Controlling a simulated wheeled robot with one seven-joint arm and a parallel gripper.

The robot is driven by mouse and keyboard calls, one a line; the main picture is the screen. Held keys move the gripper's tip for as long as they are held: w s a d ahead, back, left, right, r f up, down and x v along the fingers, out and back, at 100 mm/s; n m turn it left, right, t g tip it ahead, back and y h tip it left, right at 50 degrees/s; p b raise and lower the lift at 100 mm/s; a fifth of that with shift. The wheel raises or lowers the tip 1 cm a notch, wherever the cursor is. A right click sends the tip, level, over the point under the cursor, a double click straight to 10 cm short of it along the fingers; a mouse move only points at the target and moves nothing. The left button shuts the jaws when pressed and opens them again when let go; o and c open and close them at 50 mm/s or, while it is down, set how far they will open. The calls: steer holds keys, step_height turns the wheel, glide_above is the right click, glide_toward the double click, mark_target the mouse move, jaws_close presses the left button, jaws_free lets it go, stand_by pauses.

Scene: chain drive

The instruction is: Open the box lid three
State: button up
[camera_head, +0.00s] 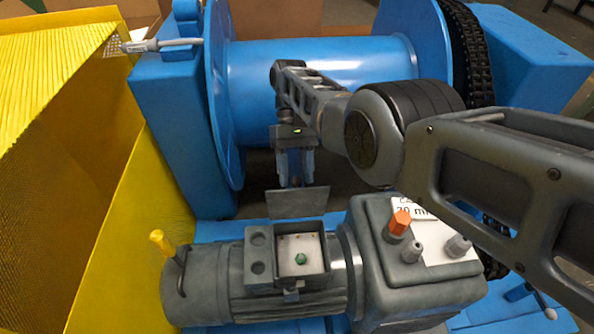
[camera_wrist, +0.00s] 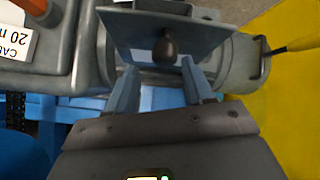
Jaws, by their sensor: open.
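The motor's terminal box (camera_head: 252,272) is open at the top, and a green screw shows inside it. The grey lid (camera_head: 298,203) stands raised at the far side of the box, away from the opening. In the wrist view the lid (camera_wrist: 125,35) faces me, with a dark rounded knob (camera_wrist: 168,48) on it. My gripper (camera_head: 295,183) is behind the lid in the head view. In the wrist view my gripper (camera_wrist: 159,68) is open, with its fingertips on either side of the knob's near end. I cannot tell whether they touch it.
A large blue drum (camera_head: 320,75) with flanges and a black chain stands behind. The gearbox (camera_head: 425,280) with an orange cap is right of the box. A yellow guard (camera_head: 130,250) is at the left. My arm comes in from the right, above the gearbox.

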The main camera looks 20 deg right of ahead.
step_height(320, 180, up, 4)
steer(key=p, duration=0.4)
steer(key=shift+d+r, duration=0.1)
steer(key=shift+r, duration=0.05)
steer(key=s+d+r+p, duration=0.2)
steer(key=d+r+p, duration=0.1)
steer(key=d+p, duration=0.2)
steer(key=s+d+r+p, duration=0.3)
steer(key=d+p, duration=0.2)
steer(key=p, duration=0.4)
steer(key=shift+d+r+p, duration=0.2)
steer(key=shift+r+p, duration=0.05)
steer(key=shift+p, duration=0.1)
steer(key=shift+s, duration=0.1)
